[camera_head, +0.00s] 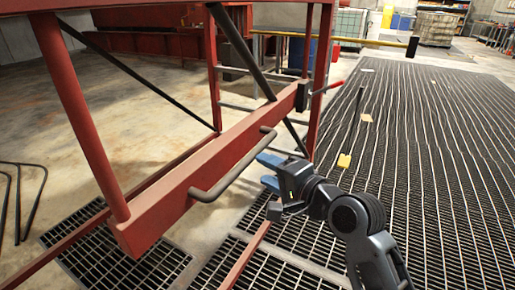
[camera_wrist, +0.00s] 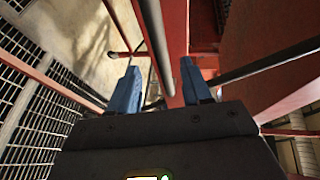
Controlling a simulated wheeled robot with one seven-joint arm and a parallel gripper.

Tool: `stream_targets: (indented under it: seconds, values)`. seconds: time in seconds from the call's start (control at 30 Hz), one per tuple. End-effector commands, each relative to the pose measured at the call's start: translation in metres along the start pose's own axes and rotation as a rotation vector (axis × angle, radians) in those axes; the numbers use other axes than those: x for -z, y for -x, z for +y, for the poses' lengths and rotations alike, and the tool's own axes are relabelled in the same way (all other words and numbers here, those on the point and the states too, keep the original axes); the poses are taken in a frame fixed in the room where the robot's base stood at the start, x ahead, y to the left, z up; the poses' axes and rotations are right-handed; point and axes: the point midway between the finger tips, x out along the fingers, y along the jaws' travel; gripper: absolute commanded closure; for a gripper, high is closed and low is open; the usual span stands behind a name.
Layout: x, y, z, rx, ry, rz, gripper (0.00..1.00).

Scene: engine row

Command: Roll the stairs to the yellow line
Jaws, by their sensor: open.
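The stairs (camera_head: 185,183) are a large red metal frame with posts, dark diagonal braces and a grey bar handle (camera_head: 232,168) on the side facing me. My gripper (camera_head: 268,171) is open, with blue fingers, just right of the handle's far end. In the wrist view the fingers (camera_wrist: 160,88) are apart, and a grey bar (camera_wrist: 153,38), which looks like the handle, runs down toward the gap between them. I cannot tell whether it touches a finger. The stairs' wheels are not clearly seen. I cannot make out a yellow line on the floor.
Dark floor grating (camera_head: 430,170) stretches to the right and is mostly clear, with small yellow pieces (camera_head: 343,160) on it. A yellow bar with a black end (camera_head: 370,43) crosses behind. Bent black rods (camera_head: 20,195) stand at the left. Crates and a blue barrel are at the back.

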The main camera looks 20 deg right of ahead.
Motion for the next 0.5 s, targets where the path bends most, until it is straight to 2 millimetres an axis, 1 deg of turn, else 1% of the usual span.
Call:
stream_targets:
  seconds: [0.07, 0.17, 0.4, 0.5]
  values:
    - [-0.001, -0.003, -0.001, 0.002, -0.001, -0.001, 0.52]
    - [-0.001, -0.015, 0.0, 0.001, -0.001, -0.001, 0.52]
    - [-0.001, -0.052, -0.001, 0.002, -0.002, -0.001, 0.52]
    - [-0.001, -0.064, 0.0, 0.001, -0.002, -0.001, 0.52]
